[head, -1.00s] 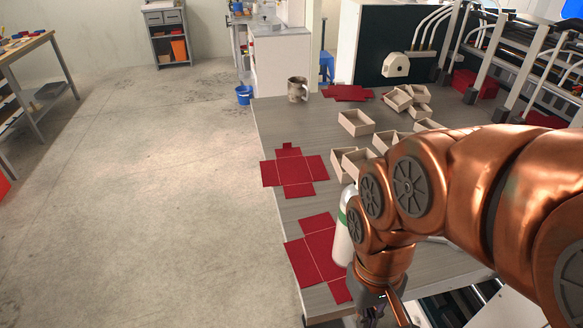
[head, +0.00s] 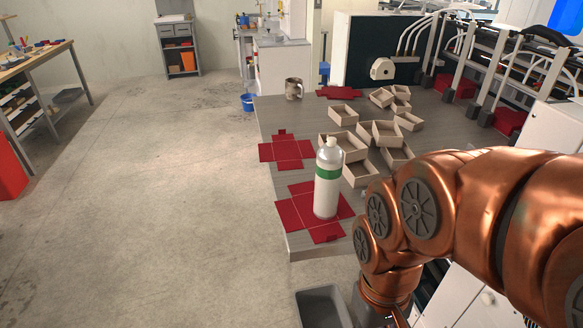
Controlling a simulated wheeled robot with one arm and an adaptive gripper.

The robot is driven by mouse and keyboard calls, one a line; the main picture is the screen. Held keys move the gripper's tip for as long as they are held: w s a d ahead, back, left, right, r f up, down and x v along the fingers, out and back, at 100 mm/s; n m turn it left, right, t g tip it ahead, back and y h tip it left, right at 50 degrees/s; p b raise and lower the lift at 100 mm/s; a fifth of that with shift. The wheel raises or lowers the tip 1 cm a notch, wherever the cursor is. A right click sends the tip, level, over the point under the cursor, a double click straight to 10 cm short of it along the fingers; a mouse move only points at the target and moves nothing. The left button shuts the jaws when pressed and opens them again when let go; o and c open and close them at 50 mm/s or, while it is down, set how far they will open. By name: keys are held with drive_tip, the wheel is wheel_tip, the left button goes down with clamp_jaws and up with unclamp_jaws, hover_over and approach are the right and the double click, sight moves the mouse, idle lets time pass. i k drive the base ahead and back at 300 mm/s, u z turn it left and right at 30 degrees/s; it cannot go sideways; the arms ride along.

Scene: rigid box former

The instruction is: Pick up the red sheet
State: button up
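Several flat red cross-shaped sheets lie on the grey table. The near red sheet (head: 292,213) is at the table's front left corner, with a bottle (head: 327,185) standing upright on it and hiding part of it. A second red sheet (head: 287,151) lies farther back along the left edge. More red sheet (head: 338,93) lies at the far end, beside a mug. My gripper (head: 378,312) is low at the bottom edge, in front of the table and apart from the sheets. Its fingers are cut off by the frame, so its opening does not show.
Several open pale boxes (head: 377,133) crowd the middle and right of the table (head: 272,115). The mug (head: 293,89) stands at the far left. A grey bin (head: 322,308) is below the front edge. Machinery (head: 470,60) lines the right. The floor at left is clear.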

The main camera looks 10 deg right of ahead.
sight(288, 152)
drive_tip(key=z, duration=0.05)
drive_tip(key=k, duration=0.35)
drive_tip(key=u, duration=0.7)
drive_tip(key=i, duration=0.85)
drive_tip(key=u, duration=1.05)
drive_tip(key=i, duration=0.45)
drive_tip(key=z, duration=0.7)
drive_tip(key=i, duration=0.7)
drive_tip(key=z, duration=0.85)
drive_tip(key=i, duration=0.55)
drive_tip(key=z, duration=0.1)
